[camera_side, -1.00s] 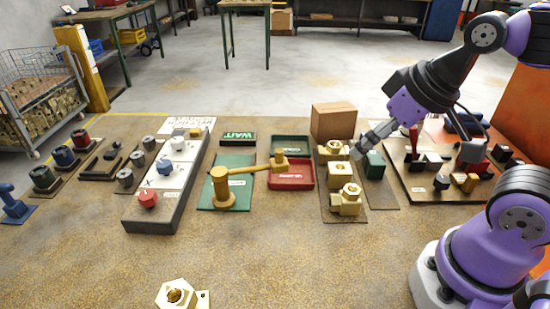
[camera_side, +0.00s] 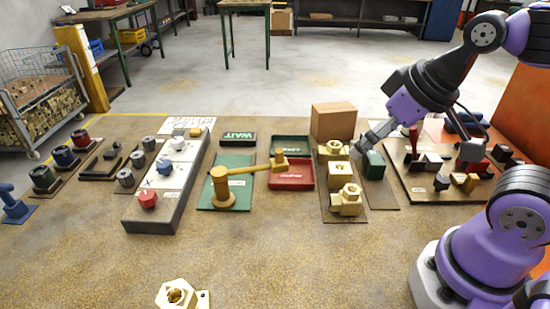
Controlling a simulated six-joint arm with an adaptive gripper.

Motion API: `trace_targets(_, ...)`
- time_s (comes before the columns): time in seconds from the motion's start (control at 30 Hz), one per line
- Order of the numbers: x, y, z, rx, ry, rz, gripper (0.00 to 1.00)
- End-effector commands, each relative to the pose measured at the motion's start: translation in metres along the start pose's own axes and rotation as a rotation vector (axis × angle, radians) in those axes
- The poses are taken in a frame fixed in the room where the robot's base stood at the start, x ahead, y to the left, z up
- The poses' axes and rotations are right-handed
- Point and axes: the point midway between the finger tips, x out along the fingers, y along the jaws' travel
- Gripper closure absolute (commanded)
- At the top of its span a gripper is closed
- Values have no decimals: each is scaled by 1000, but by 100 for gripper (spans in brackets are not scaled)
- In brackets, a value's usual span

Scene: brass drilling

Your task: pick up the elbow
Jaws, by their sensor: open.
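Several brass fittings stand in a row on a brown mat (camera_side: 345,216): a far fitting (camera_side: 333,149), a middle block-like fitting (camera_side: 339,175) and a near fitting (camera_side: 347,201) with a hex collar and a side outlet. Another brass fitting (camera_side: 178,295) with an open hex mouth lies alone at the front edge of the picture. I cannot tell for certain which one is the elbow. My gripper (camera_side: 364,150) is open, tilted down to the left. Its tips are just right of the far fitting, by a dark green block (camera_side: 374,166), and it holds nothing.
A cardboard box (camera_side: 334,122) stands behind the row. To the left are a red tray (camera_side: 291,181), a green tray (camera_side: 290,143), a brass mallet-like piece (camera_side: 223,188) and a knob panel (camera_side: 150,213). The front tabletop is mostly clear.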

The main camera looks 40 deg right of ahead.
Motion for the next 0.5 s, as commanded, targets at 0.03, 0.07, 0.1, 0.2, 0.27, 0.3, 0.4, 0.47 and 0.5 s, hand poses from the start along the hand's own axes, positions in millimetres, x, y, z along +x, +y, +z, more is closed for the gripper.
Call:
trace_targets(0.03,0,0,0,0,0,0,17)
trace_targets(0.07,0,0,0,0,0,0,17)
trace_targets(0.1,0,0,0,0,0,0,17)
trace_targets(0.2,0,0,0,-1,-1,0,17)
trace_targets(0.27,2,1,0,-21,-13,1,17)
trace_targets(0.3,4,2,0,-52,-33,0,17)
trace_targets(0.4,17,7,0,-204,-122,-16,17)
trace_targets(0.47,27,11,1,-322,-187,-44,17)
trace_targets(0.5,34,14,1,-401,-225,-69,17)
